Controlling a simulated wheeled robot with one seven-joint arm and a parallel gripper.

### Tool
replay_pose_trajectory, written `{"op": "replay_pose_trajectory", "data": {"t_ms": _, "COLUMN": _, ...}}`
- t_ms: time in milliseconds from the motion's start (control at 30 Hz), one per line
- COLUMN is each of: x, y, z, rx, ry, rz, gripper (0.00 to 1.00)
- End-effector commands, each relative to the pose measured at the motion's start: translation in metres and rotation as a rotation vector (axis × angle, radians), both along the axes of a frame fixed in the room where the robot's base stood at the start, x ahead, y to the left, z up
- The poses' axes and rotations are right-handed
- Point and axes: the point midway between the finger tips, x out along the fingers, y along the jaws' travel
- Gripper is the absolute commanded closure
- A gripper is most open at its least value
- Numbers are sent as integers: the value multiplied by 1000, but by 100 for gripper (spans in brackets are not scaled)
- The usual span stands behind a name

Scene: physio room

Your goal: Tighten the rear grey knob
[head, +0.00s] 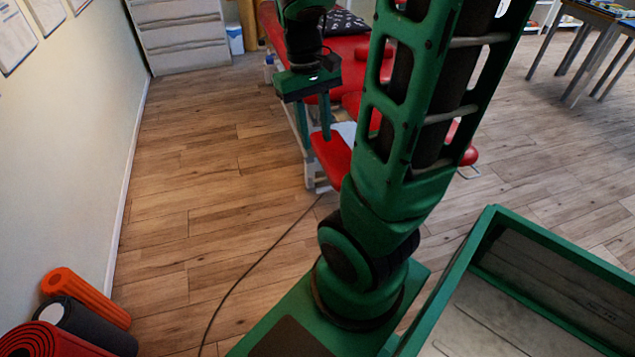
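The red treatment table (343,47) stands at the upper middle of the head view, with a red padded section (333,158) at its near end. My gripper (314,138) points down at the table's near left side, beside that padded section. Its two green fingers look apart, with nothing visible between them. I cannot make out the rear grey knob; it may be hidden behind my gripper or arm, or be too small to see. My green arm covers much of the table's right part.
A dark cable (255,262) runs across the wooden floor towards the table. Orange (85,297), black (92,325) and red (45,342) rolls lie by the left wall. A grey drawer cabinet (182,35) stands at the back. The floor left of the table is clear.

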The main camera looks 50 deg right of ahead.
Motion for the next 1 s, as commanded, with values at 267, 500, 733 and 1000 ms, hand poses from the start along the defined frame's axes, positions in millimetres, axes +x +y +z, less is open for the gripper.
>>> {"op": "replay_pose_trajectory", "data": {"t_ms": 267, "x": 62, "y": -32, "z": -41, "rx": -18, "ry": 140, "rz": 154, "gripper": 68}}
{"op": "replay_pose_trajectory", "data": {"t_ms": 500, "x": 109, "y": -57, "z": -89, "rx": -47, "ry": 262, "rz": 297, "gripper": 68}}
{"op": "replay_pose_trajectory", "data": {"t_ms": 733, "x": 148, "y": -79, "z": -143, "rx": -80, "ry": 390, "rz": 448, "gripper": 68}}
{"op": "replay_pose_trajectory", "data": {"t_ms": 1000, "x": 184, "y": -102, "z": -214, "rx": -124, "ry": 556, "rz": 643, "gripper": 68}}
